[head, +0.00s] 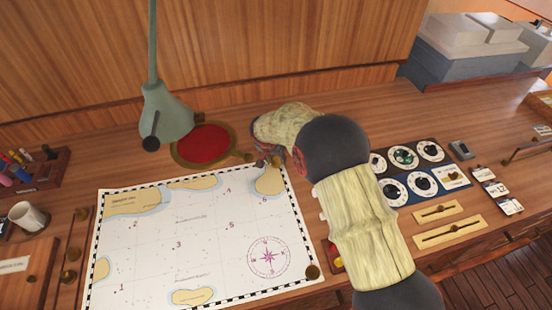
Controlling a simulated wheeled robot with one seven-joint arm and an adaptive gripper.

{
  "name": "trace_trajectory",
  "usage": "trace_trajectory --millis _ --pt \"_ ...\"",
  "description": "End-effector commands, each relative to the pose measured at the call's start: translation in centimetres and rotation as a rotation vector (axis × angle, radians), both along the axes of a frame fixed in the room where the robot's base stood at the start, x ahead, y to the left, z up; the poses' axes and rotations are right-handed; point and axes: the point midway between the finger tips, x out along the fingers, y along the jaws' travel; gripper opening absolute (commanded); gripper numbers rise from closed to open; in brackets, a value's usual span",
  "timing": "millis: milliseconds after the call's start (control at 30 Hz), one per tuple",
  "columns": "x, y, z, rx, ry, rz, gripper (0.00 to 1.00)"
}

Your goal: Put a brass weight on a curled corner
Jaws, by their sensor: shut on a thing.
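A white nautical chart (190,245) with a black-and-white border lies on the wooden desk. Several more brass weights (82,213) stand in a row left of the chart. My gripper (270,161) is over the chart's upper right corner, pointing down, seen small and mostly covered by my own arm. It is shut on a small brass-coloured thing that looks like a brass weight; its outline is hard to make out. Whether that thing touches the chart cannot be told. The upper right corner is partly hidden.
A red disc with a brass rim and handle (204,143) lies behind the chart, close to my gripper. A green lamp (166,110) hangs above. A dial panel (412,170) and brass sliders (449,232) are on the right. A mug (28,216) stands left.

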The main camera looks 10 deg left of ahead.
Motion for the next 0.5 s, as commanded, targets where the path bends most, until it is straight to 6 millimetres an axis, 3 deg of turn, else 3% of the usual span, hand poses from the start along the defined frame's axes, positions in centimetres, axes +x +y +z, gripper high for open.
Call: trace_trajectory --millis 233,267,500 --pt "0.04 0.02 0.06 0.001 -0.001 0.000 0.00" --pt "0.04 0.02 0.06 0.001 -0.001 0.000 0.33" --pt "0.02 0.02 0.02 0.000 -0.001 0.000 0.47"
